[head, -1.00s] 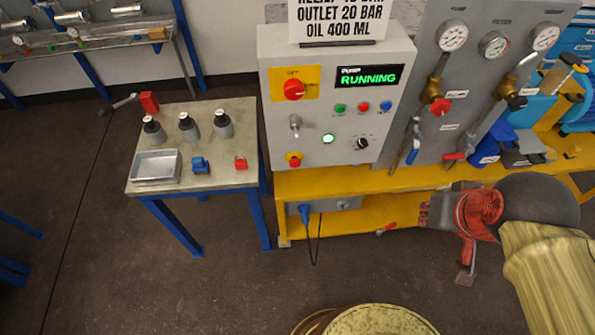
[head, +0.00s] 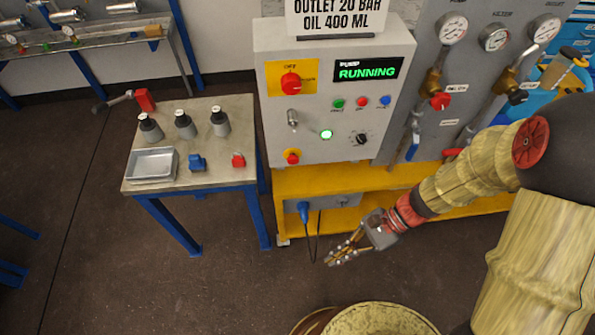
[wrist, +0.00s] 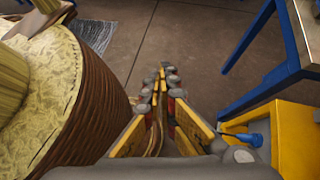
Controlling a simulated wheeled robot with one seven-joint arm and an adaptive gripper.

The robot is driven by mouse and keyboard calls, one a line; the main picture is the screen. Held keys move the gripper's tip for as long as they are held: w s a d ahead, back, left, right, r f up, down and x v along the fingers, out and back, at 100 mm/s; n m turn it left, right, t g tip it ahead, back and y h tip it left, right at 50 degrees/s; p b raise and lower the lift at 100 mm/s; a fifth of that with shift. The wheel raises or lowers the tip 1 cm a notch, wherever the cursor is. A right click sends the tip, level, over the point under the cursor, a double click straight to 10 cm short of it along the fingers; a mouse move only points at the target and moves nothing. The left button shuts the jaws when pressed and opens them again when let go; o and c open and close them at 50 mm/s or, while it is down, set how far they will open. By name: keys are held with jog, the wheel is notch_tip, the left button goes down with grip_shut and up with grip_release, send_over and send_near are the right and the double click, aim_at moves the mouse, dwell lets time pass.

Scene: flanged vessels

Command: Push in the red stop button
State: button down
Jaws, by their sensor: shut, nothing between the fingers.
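The grey control box (head: 335,125) faces me above the yellow bench. A small red button (head: 362,102) sits in a row between a green button (head: 338,104) and a blue button (head: 385,100); the tiny labels below them are too small to read surely. The display (head: 368,71) reads RUNNING. My gripper (head: 333,257) is shut and empty, below and in front of the box, apart from every button. Its closed fingers also show in the wrist view (wrist: 161,72).
A small table (head: 135,185) with bottles and a tray stands left. Gauges and valves (head: 440,101) are on the right. Open floor lies below my gripper.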

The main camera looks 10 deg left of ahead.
jog(key=w+a+f+m+t+y, duration=0.55)
jog(key=a+f+m+y, duration=0.2)
jog(key=m, duration=0.75)
jog(key=w+d+r+m+t, duration=0.2)
jog(key=w+m+t, duration=0.6)
jog(key=w+m, duration=0.6)
jog(key=shift+d+m+t, duration=0.15)
jog(key=shift+m+t, duration=0.2)
jog(key=shift+m, duration=0.15)
jog(key=shift+w, duration=0.15)
jog(key=w+d+b+x, duration=0.1)
jog(key=w+b+x, duration=0.1)
jog(key=x, duration=1.1)
jog(key=shift+w+d+f+b, duration=0.2)
jog(key=shift+f+b, duration=0.05)
jog(key=shift+b, duration=0.5)
